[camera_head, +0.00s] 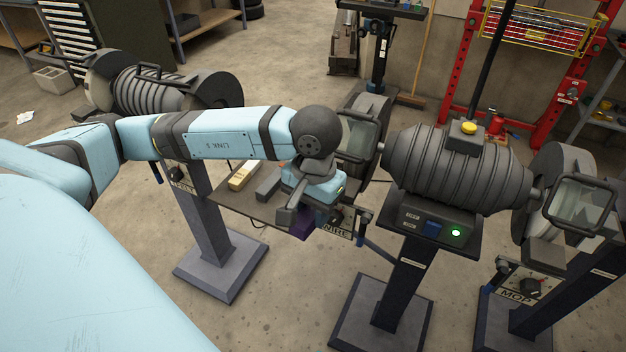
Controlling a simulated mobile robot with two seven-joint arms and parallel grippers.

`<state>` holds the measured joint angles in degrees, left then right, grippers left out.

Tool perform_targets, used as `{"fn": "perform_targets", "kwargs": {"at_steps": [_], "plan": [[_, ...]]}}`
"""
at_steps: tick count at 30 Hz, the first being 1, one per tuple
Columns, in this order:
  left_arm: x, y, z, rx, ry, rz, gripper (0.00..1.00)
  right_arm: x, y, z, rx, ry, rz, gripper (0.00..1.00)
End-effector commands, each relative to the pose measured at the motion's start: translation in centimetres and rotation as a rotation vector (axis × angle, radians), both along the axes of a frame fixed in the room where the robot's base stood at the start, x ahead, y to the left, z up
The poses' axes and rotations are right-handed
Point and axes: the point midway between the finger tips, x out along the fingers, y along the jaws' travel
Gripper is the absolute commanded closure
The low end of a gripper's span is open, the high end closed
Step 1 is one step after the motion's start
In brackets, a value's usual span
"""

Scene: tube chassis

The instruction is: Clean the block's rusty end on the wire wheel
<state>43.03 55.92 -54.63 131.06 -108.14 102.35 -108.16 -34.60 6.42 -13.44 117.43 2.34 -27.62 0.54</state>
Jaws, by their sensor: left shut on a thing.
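My left arm reaches in from the left, and my left gripper (303,212) is beside the station labelled WIRE. It is shut on a block (301,226), of which only a small dark purple part shows below the fingers. The gripper hides the rest, and I cannot make out its rusty end. The wire wheel's housing (372,108) and its clear shield (359,136) stand just behind and right of my gripper. The wheel face itself is mostly hidden by my wrist, so I cannot tell whether the block touches it. My right gripper is not in view.
The ribbed grinder motor (455,170) has a yellow button (469,127) and a lit green lamp (456,232). The MOP wheel (560,185) is at right. A tray (228,197) holds a yellowish bar (243,175) and a grey bar (268,186). Another grinder (145,92) stands at left.

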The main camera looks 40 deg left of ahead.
Motion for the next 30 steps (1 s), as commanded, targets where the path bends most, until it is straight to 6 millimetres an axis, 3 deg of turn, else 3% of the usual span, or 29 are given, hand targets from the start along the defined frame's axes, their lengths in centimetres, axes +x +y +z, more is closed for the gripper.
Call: {"fn": "perform_targets", "kwargs": {"at_steps": [11, 18, 30], "plan": [[4.2, 1.0, -0.7, 0.000, -0.001, 0.003, 0.88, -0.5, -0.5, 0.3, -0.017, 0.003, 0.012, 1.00], [6.5, 1.5, -1.1, -0.001, -0.003, 0.001, 0.88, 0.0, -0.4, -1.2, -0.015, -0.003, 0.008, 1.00], [7.6, 1.8, -0.8, 0.000, -0.001, 0.001, 0.88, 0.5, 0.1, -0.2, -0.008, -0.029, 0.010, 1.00]]}}
